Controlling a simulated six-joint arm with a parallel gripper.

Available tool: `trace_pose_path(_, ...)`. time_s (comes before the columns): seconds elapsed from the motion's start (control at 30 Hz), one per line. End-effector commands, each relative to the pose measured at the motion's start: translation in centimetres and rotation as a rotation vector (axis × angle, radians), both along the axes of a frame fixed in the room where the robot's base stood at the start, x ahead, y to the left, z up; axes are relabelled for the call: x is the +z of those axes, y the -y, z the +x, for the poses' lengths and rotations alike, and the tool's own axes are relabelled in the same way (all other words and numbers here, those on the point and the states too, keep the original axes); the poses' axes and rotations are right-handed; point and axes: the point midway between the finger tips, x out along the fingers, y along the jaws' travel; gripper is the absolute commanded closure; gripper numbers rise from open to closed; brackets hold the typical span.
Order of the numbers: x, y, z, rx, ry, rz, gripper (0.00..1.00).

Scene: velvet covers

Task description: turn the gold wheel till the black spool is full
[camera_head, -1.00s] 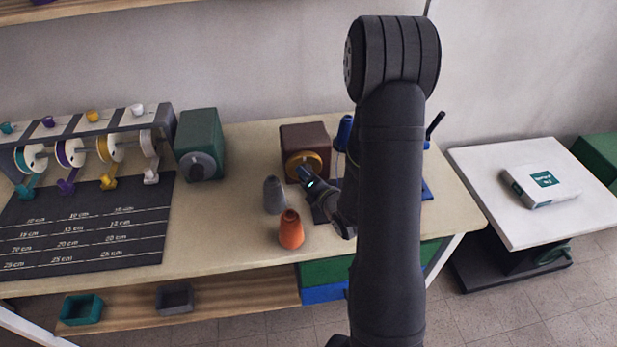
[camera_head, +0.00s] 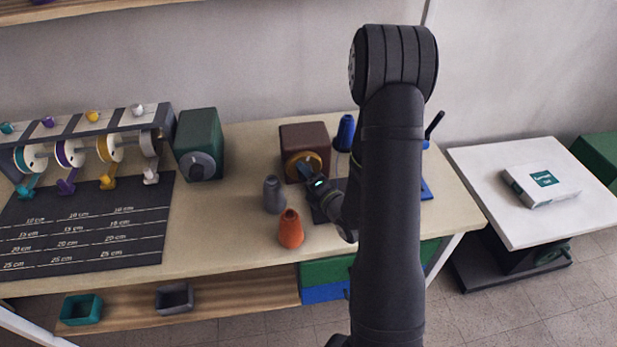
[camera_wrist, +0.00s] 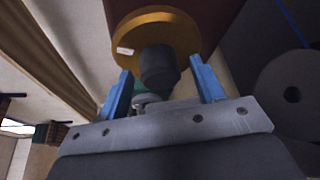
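The gold wheel (camera_head: 291,162) is on the front of a brown box (camera_head: 318,134). In the wrist view the gold wheel (camera_wrist: 185,27) has a white mark and a dark round knob (camera_wrist: 159,66). My gripper (camera_head: 307,175) is at the wheel. In the wrist view its two blue fingers (camera_wrist: 161,68) stand on either side of the knob with gaps showing, so it looks open. A dark grey disc with a hole (camera_wrist: 270,90) at the right may be the black spool; its fill cannot be told. In the head view my arm hides that area.
A blue thread cone (camera_head: 345,132) stands behind my arm. A grey cone (camera_head: 273,195) and an orange cone (camera_head: 291,230) stand close to the left of my gripper. A green box with a grey knob (camera_head: 200,145) and a spool rack (camera_head: 90,135) are further left.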

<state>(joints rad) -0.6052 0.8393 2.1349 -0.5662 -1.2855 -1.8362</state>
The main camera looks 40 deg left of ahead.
Motion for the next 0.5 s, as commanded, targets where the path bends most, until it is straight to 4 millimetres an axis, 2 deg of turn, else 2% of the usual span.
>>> trace_pose_path(0.17, 0.0, 0.2, -0.1, 0.0, 0.0, 0.0, 0.39)
trace_pose_path(0.27, 0.1, 0.9, -0.3, -0.003, -0.001, -0.001, 0.39)
trace_pose_path(0.37, 0.3, 2.4, -1.0, -0.003, -0.002, -0.001, 0.39)
trace_pose_path(0.5, 0.8, 5.3, -2.2, -0.006, -0.003, -0.001, 0.39)
